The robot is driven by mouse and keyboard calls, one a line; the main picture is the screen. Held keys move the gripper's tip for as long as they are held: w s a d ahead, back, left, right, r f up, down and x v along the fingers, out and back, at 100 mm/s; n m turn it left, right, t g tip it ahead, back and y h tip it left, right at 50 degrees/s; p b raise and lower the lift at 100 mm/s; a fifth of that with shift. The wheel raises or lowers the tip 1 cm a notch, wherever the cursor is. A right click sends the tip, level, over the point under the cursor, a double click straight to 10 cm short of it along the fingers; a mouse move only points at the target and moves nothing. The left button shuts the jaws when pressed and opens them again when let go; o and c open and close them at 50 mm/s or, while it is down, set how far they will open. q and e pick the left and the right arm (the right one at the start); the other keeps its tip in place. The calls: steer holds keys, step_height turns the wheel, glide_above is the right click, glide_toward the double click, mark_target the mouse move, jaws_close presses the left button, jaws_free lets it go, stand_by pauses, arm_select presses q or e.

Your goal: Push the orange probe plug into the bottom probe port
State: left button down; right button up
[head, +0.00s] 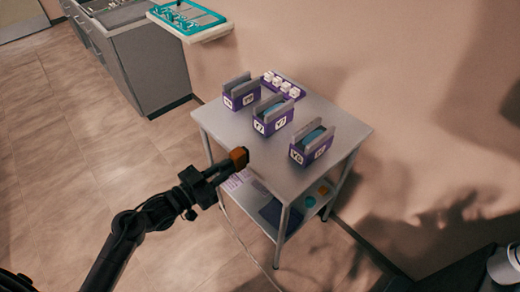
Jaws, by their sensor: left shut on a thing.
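The orange probe plug (239,157) is at the tip of my left gripper (226,165), which is shut on it. The gripper holds it over the left front edge of the grey table in the head view, apart from the boxes there. A thin pale cable (243,246) hangs below this area; where it starts is hidden. I cannot make out which thing is the bottom probe port. My right gripper is not in view.
The grey table (217,126) bears several purple slotted boxes, one at the right (311,146), and a purple rack (270,77) of white cubes. Its lower shelf (262,225) holds small items. A teal tray (187,18) lies on a wall shelf. Floor left is clear.

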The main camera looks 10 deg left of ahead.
arm_select(q)
steer(key=shift+p+v, duration=0.85)
steer(key=shift+v, duration=1)
steer(key=shift+s+a, duration=0.2)
steer(key=shift+s, duration=0.05)
